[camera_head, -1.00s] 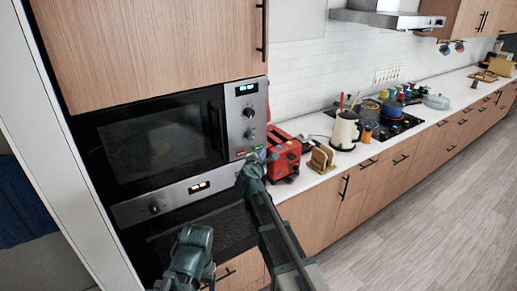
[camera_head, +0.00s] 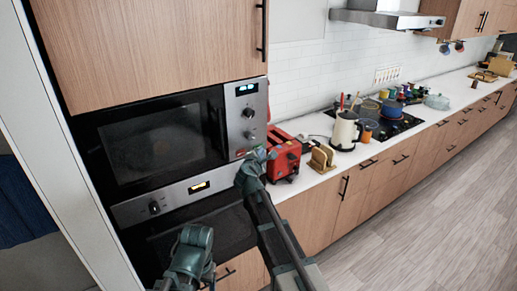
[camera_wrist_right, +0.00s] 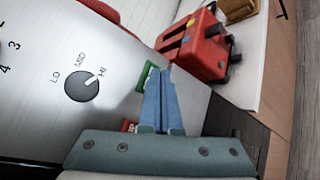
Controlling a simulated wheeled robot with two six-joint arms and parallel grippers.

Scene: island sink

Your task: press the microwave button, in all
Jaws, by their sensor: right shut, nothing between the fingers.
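The microwave (camera_head: 160,143) is built into the cabinet, with a dark door window and a steel control panel (camera_head: 246,108) at its right. In the right wrist view, the panel has a round LO/MID/HI knob (camera_wrist_right: 82,84), a green button (camera_wrist_right: 145,77) and a red button (camera_wrist_right: 129,126). My right gripper (camera_head: 266,154) is at the lower end of the panel. Its closed fingertips (camera_wrist_right: 163,72) are empty and overlap the green button's right edge; contact cannot be told. My left gripper (camera_head: 195,238) is low in front of the lower oven, its jaws unclear.
A red toaster (camera_head: 283,155) stands on the counter just right of the microwave, close to my right gripper. A wooden block (camera_head: 322,158), a cream kettle (camera_head: 345,130) and a cooktop (camera_head: 400,124) lie further right. The lower oven (camera_head: 205,235) is below.

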